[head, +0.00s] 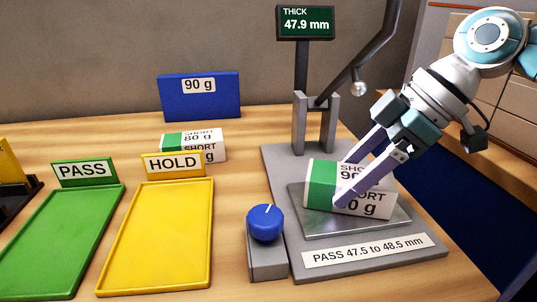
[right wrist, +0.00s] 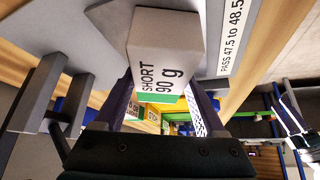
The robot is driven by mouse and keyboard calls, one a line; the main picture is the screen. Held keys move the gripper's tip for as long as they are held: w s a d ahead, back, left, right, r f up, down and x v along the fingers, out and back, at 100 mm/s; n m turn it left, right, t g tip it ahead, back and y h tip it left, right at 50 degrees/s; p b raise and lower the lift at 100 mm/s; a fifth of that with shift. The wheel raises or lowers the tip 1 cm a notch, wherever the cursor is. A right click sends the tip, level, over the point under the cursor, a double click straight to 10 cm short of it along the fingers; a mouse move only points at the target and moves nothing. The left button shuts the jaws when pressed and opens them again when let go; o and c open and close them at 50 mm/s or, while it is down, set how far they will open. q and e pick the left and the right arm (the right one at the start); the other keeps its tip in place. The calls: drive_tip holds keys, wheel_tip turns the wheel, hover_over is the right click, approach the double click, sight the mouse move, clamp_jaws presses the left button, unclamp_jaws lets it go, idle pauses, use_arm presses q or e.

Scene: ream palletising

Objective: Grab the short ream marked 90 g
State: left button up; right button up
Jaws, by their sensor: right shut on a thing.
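The short ream marked 90 g (head: 322,187) is white with a green end and sits on the metal plate of the thickness gauge (head: 279,166). My right gripper (head: 345,186) is shut on this ream, with one finger along its near side and the other behind it. In the right wrist view the ream (right wrist: 163,52) shows between the fingers, with "SHORT 90 g" readable. A second short ream, marked 80 g (head: 190,145), lies on the table behind the HOLD sign. My left gripper is not in view.
The gauge display (head: 305,22) reads THICK 47.9 mm; its label (head: 368,251) reads PASS 47.5 to 48.5 mm. A green PASS tray (head: 60,240) and yellow HOLD tray (head: 157,237) are empty. A blue knob (head: 265,222) stands beside the gauge. A blue 90 g board (head: 199,103) stands behind.

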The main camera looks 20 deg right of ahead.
sight(335, 173)
clamp_jaws()
drive_tip(key=shift+r, duration=0.15)
drive_tip(key=shift+r, duration=0.6)
wheel_tip(335, 173, up, 2)
drive_tip(key=shift+s+r, duration=0.15)
drive_tip(key=s+a+p, duration=0.1)
drive_tip(key=s+a, duration=0.3)
drive_tip(key=s, duration=1.3)
